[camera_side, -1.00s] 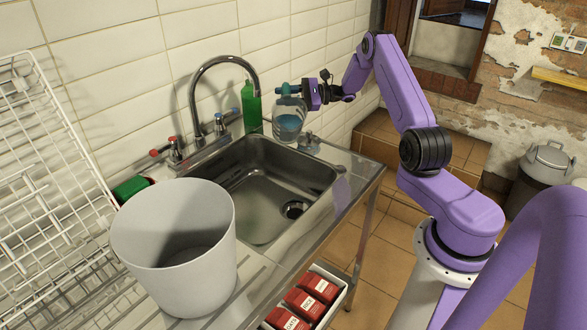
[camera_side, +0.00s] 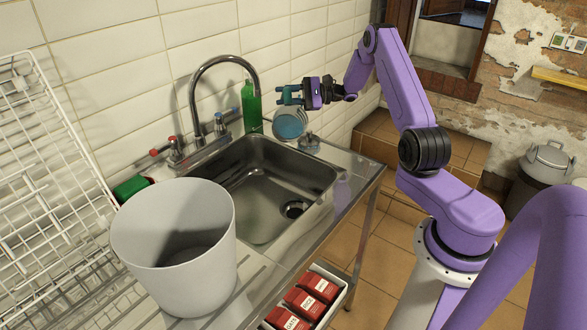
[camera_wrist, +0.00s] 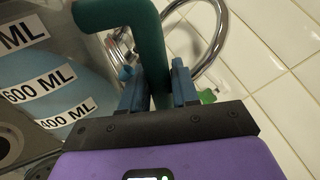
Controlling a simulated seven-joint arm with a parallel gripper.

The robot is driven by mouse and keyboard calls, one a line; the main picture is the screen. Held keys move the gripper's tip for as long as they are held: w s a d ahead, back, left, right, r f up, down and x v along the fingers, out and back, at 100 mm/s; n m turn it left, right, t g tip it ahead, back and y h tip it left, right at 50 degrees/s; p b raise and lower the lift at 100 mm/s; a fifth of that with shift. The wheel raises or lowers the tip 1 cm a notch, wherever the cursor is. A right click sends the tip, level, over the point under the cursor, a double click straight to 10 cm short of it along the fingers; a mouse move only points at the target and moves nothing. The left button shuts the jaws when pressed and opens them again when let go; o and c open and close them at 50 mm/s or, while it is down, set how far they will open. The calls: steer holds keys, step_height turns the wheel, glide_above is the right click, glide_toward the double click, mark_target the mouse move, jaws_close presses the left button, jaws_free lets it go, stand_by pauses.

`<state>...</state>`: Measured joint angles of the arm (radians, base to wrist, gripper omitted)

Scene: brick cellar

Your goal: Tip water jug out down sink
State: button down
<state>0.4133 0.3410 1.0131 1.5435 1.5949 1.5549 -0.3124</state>
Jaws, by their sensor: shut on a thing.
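The water jug (camera_side: 289,124) is clear, with blue water inside. It hangs above the far right end of the sink basin and looks tilted in the side view. My gripper (camera_side: 291,95) is shut on its teal handle. In the wrist view the handle (camera_wrist: 150,45) passes between the blue fingers of my gripper (camera_wrist: 156,88), and the jug (camera_wrist: 50,85) shows at left with ML labels and blue water. The jug's mouth is not clear to see. The steel sink (camera_side: 255,212) has a dark drain (camera_side: 294,209) and looks empty.
A curved tap (camera_side: 195,90) and a green bottle (camera_side: 251,106) stand at the wall behind the sink. A large white bucket (camera_side: 180,290) stands on the near drainboard, with a white wire rack (camera_side: 60,200) at left. Red boxes (camera_side: 303,302) sit in a tray at the front.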

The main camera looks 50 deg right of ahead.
mark_target(288, 90)
steer(key=shift+s+a+n, duration=0.1)
steer(key=shift+a+n, duration=0.05)
steer(key=shift+n, duration=0.15)
steer(key=shift+s+a+r+n, duration=0.4)
steer(key=shift+s+n, duration=0.05)
steer(key=shift+n, duration=0.45)
stand_by(0.5)
steer(key=shift+s+a+r+n, duration=0.3)
steer(key=shift+r+n, duration=0.1)
steer(key=shift+r, duration=0.15)
steer(key=shift+s+a+r+n, duration=0.3)
steer(key=shift+r+n, duration=0.1)
steer(key=shift+r, duration=0.1)
stand_by(1.4)
steer(key=shift+s+a+r+n, duration=0.45)
steer(key=shift+s+a, duration=0.15)
steer(key=shift+s, duration=0.05)
steer(key=shift+s+a+r+n, duration=0.45)
steer(key=shift+s+a, duration=0.15)
stand_by(0.7)
steer(key=shift+s+a+r+n, duration=0.85)
steer(key=shift+a+n, duration=0.05)
steer(key=shift+n, duration=0.1)
stand_by(0.6)
steer(key=w+d+f+m, duration=0.3)
steer(key=shift+w+d, duration=0.25)
